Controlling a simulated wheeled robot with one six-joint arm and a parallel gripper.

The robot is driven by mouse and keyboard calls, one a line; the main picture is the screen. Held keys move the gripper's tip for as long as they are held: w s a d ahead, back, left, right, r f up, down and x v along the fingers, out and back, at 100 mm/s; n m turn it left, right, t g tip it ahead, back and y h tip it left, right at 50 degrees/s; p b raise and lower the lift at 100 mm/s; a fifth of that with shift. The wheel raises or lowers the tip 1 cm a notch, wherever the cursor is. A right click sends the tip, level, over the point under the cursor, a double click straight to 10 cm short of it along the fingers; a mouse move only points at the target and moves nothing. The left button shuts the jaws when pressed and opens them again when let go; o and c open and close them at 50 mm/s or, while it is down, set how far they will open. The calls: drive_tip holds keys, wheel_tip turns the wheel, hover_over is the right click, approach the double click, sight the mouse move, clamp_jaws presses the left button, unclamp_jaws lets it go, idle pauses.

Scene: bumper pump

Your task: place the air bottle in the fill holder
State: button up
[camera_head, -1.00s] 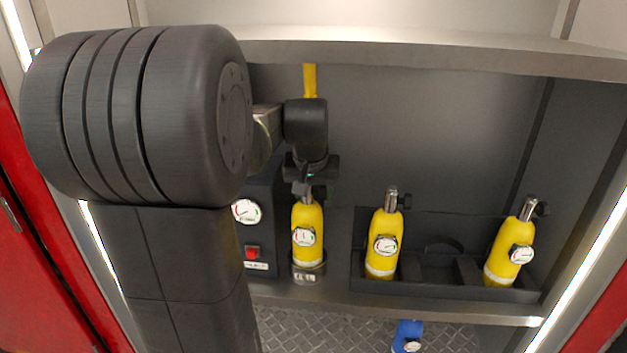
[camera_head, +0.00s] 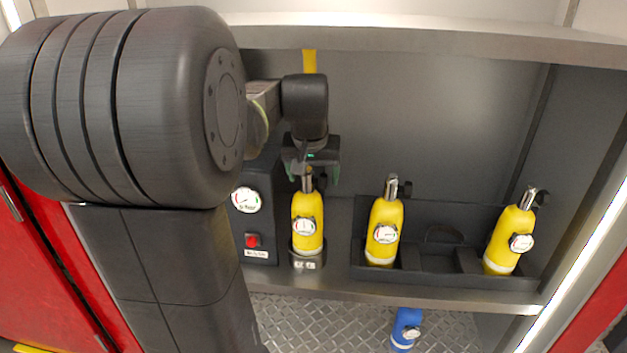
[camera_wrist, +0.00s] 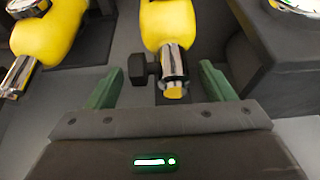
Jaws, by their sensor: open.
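A yellow air bottle (camera_head: 307,217) with a gauge on its front stands upright in the round fill holder (camera_head: 308,261), beside the dark fill panel. My gripper (camera_head: 309,172) is open just above this bottle, with its fingers apart on either side of the metal valve. In the wrist view my green-padded fingers (camera_wrist: 160,88) are spread around the chrome valve (camera_wrist: 173,70) and its black knob, without visible contact. The yellow body (camera_wrist: 167,22) lies beyond the fingertips.
A dark rack (camera_head: 425,277) on the right holds two more yellow bottles, left (camera_head: 384,230) and right (camera_head: 509,240), with an empty slot between. A blue bottle (camera_head: 405,330) stands lower down. A metal shelf (camera_head: 420,42) spans above my gripper.

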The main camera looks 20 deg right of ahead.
drive_tip(key=shift+v, duration=2.65)
